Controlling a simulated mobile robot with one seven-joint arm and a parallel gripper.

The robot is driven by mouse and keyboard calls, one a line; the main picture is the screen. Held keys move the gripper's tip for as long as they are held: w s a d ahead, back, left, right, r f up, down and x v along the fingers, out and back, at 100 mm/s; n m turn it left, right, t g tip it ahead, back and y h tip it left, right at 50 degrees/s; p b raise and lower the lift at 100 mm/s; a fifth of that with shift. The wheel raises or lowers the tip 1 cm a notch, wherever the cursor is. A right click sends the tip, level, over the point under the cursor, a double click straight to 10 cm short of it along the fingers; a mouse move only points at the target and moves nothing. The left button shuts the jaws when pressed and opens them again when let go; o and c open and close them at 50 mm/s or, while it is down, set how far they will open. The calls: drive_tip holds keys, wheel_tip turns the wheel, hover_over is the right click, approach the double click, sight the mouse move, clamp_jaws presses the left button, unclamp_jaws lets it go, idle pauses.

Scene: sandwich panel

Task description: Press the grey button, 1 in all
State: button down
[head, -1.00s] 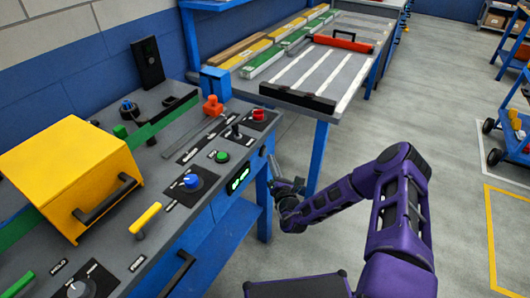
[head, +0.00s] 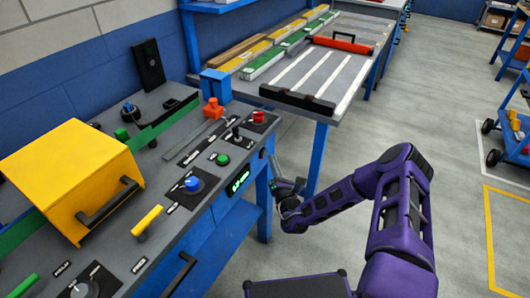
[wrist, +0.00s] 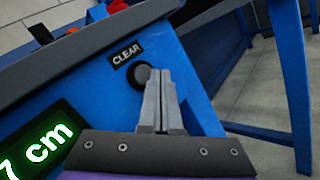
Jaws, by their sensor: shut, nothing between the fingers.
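A round dark grey button (wrist: 141,75) sits on the blue front face of the panel bench, just below a black label reading CLEAR (wrist: 127,51) in the wrist view. My gripper (wrist: 157,72) is shut and empty. Its fingertips overlap the right part of the button in the wrist view; I cannot tell whether they touch it. In the head view my gripper (head: 274,182) is low at the bench's front right corner, and I cannot make out the button there.
A green-lit display (head: 238,181), reading "7 cm" at its visible end in the wrist view, is left of the button. A blue knob (head: 192,183), green button (head: 222,159) and yellow box (head: 70,165) are on top.

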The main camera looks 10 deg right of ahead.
drive_tip(key=shift+s+d+r, duration=0.1)
drive_tip(key=shift+r, duration=0.25)
drive_tip(key=s+d+p, duration=0.1)
drive_tip(key=d, duration=0.1)
drive_tip(key=s+d, duration=0.2)
drive_tip(key=shift+p, duration=0.35)
idle(0.7)
